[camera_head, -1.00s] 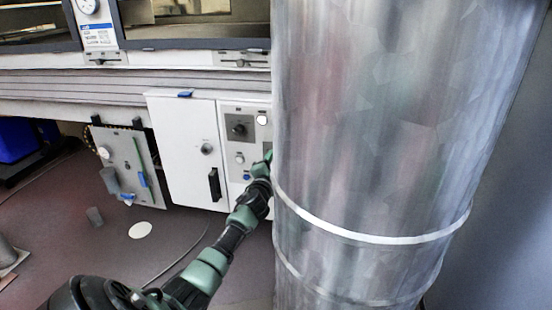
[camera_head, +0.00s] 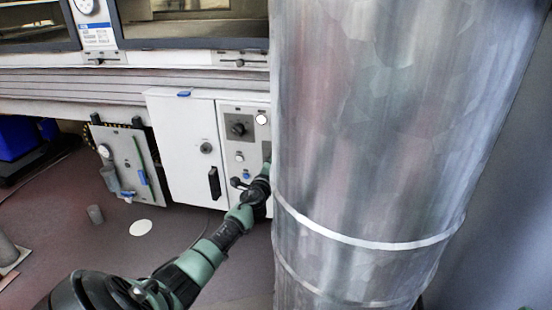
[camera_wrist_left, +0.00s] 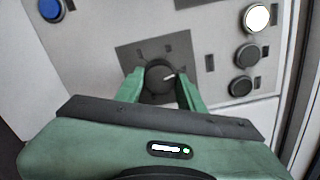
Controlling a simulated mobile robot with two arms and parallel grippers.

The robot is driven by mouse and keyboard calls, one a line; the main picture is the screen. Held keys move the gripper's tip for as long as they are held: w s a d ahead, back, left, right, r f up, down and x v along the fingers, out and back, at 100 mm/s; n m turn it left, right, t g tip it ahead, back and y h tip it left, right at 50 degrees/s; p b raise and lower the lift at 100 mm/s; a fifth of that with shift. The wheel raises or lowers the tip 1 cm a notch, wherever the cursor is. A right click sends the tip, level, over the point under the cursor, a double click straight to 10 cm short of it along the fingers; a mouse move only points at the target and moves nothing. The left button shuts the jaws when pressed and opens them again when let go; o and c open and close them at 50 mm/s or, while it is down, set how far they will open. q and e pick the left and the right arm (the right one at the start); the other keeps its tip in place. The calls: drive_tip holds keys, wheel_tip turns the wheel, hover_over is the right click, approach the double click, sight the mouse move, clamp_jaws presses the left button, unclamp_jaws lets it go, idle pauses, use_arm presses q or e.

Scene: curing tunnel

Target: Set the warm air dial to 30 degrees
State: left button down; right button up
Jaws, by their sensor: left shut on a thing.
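A black round dial (camera_wrist_left: 160,76) with a white pointer line sits on a dark grey plate (camera_wrist_left: 128,56) in the left wrist view. The pointer points right and slightly up in that view; scale figures are too small to read. My left gripper (camera_wrist_left: 160,85) is shut on this dial, a green finger on each side. In the head view my left gripper (camera_head: 264,170) is at the right part of the white control cabinet (camera_head: 180,150), beside the metal duct, and the held dial is hidden there. My right gripper is not in view.
A large metal duct (camera_head: 370,130) covers the right of the head view. Another black knob (camera_head: 238,127) stands free on the cabinet. The wrist view shows a blue button (camera_wrist_left: 50,8), a white one (camera_wrist_left: 257,17) and two black ones (camera_wrist_left: 249,55) near the gripper.

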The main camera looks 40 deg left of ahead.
use_arm(q)
drive_tip(key=shift+a+r+m, duration=0.25)
drive_tip(key=shift+r+m, duration=0.35)
drive_tip(key=shift+m, duration=0.1)
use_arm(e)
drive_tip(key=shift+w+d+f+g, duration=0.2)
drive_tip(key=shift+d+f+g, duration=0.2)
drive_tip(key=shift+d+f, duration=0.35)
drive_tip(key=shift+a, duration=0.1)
use_arm(q)
drive_tip(key=c, duration=0.9)
unclamp_jaws()
drive_tip(key=shift+s, duration=0.1)
drive_tip(key=shift+s+d+f, duration=0.15)
drive_tip(key=shift+d+f, duration=0.05)
drive_tip(key=shift+f, duration=0.05)
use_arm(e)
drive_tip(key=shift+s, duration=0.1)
